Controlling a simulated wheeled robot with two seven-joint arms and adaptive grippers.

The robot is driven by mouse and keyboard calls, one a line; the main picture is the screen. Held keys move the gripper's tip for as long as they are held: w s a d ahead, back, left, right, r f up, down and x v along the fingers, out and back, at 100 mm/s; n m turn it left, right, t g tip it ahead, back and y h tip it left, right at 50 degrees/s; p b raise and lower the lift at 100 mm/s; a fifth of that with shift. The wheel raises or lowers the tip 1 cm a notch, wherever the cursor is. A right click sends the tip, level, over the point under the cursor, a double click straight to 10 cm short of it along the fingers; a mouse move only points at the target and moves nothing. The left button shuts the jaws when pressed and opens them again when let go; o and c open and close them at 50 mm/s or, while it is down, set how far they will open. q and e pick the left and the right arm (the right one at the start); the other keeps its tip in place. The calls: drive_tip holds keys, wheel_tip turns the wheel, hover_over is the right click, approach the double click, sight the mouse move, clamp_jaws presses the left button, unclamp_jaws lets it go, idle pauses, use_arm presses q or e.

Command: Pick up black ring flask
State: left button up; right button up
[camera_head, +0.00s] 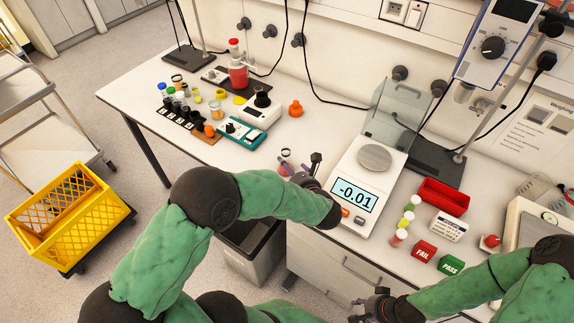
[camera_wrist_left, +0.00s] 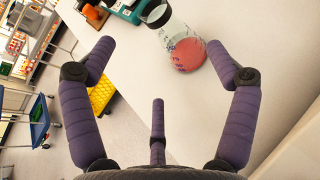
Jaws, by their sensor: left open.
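A clear flask with a dark ring at its neck and red-pink contents (camera_wrist_left: 187,50) stands on the white bench in the left wrist view. It also shows in the head view (camera_head: 286,155), small and partly hidden by my gripper. My left gripper (camera_wrist_left: 160,65) is open and empty, its purple fingers spread, with the flask beyond the fingertips and slightly to the right. In the head view my left gripper (camera_head: 298,171) is right beside the flask. My right gripper (camera_head: 372,302) is low, by the bench's front edge; its fingers are too small to read.
The balance (camera_head: 366,185) reading -0.01 stands right of the flask. An orange flask (camera_head: 296,108), a teal device (camera_head: 243,132) and small vials stand behind and left. A red tray (camera_head: 444,197) lies right. Bare bench surrounds the flask.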

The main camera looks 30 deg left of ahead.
sight(286, 160)
use_arm(q)
drive_tip(key=x, duration=0.2)
drive_tip(key=shift+w+a+f, duration=0.15)
drive_tip(key=shift+w+a, duration=0.05)
drive_tip(key=shift+w, duration=0.1)
drive_tip(key=x, duration=0.2)
drive_tip(key=b+x, duration=0.1)
drive_tip(key=x, duration=0.1)
drive_tip(key=shift+w+d+f, duration=0.15)
drive_tip(key=shift+d+f, duration=0.05)
drive_tip(key=shift+d, duration=0.1)
drive_tip(key=shift+w+a+f, duration=0.15)
drive_tip(key=shift+w+a, duration=0.2)
drive_tip(key=shift+a, duration=0.15)
drive_tip(key=shift+d, duration=0.1)
drive_tip(key=c, duration=1.3)
